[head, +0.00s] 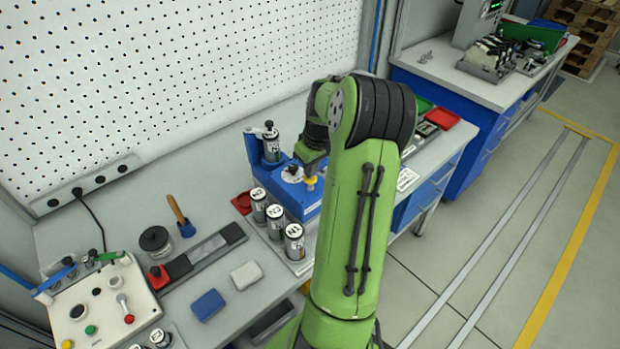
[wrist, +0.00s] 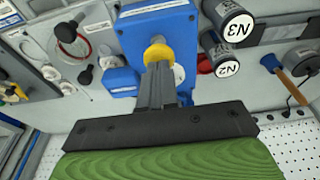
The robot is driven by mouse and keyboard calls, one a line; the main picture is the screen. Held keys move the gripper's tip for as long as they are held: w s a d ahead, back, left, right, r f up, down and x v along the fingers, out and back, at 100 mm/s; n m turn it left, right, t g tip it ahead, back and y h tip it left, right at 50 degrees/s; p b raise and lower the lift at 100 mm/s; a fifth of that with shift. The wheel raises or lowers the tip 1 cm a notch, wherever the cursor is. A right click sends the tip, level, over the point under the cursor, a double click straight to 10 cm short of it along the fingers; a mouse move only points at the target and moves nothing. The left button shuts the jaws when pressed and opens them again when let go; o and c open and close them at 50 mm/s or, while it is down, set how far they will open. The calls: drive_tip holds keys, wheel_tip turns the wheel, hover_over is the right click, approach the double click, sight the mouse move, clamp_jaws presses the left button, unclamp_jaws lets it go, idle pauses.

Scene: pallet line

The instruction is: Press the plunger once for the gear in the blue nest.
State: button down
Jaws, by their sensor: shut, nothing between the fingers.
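A blue fixture box (head: 301,200) stands on the bench; it also shows in the wrist view (wrist: 160,25). A yellow round knob, which looks like the plunger (head: 310,184), is on the box and also shows in the wrist view (wrist: 157,52). My gripper (head: 312,168) is shut and empty, its fingertips (wrist: 156,68) right at the yellow knob. I cannot tell whether they touch it. Beside the knob is a white disc with a dark centre (head: 292,173), partly hidden behind my fingers in the wrist view. I cannot make out a gear for certain.
A labelled canister (head: 271,148) stands in a blue holder behind the box. Several more canisters (head: 275,215) stand in a row at its left. A red tray (head: 442,118) lies at right.

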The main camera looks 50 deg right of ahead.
drive_tip(key=shift+f+b, duration=0.95)
drive_tip(key=shift+f, duration=0.4)
drive_tip(key=shift+r, duration=0.15)
wheel_tip(320, 180, up, 7)
drive_tip(key=p, duration=0.5)
drive_tip(key=shift+p, duration=0.3)
drive_tip(key=shift+f, duration=0.2)
